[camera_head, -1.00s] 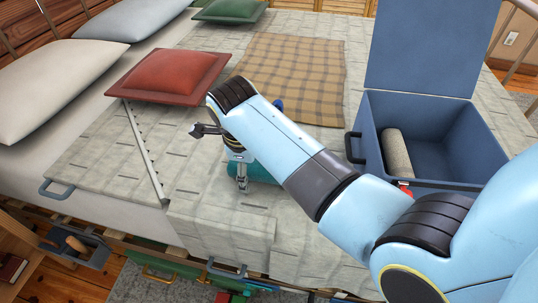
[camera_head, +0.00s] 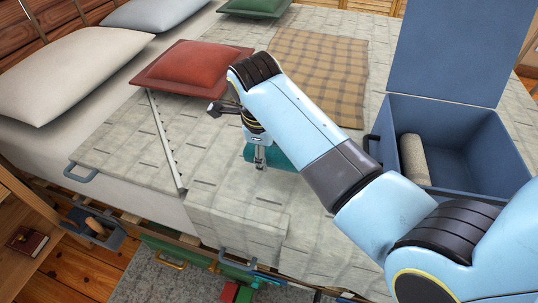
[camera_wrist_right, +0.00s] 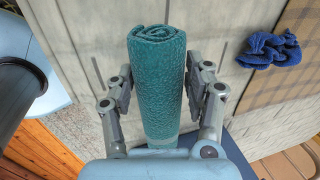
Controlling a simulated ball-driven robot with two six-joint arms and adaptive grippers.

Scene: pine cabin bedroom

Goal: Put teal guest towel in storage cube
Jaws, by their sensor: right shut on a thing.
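The teal guest towel (camera_wrist_right: 158,85) is a rolled cylinder between the fingers of my right gripper (camera_wrist_right: 160,78) in the right wrist view. My right gripper is shut on it. In the head view the gripper (camera_head: 260,162) is over the bed, and the towel (camera_head: 285,159) is partly hidden behind it and my forearm. The storage cube (camera_head: 455,116) is a blue open box on the bed at the right, its lid (camera_head: 450,48) standing up. A beige roll (camera_head: 414,160) lies inside at its left. My left gripper is not in view.
A red cushion (camera_head: 190,66), a checked blanket (camera_head: 335,62) and pale pillows (camera_head: 58,80) lie on the bed (camera_head: 150,190). A crumpled blue cloth (camera_wrist_right: 268,49) shows in the right wrist view. The cube's right half looks empty.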

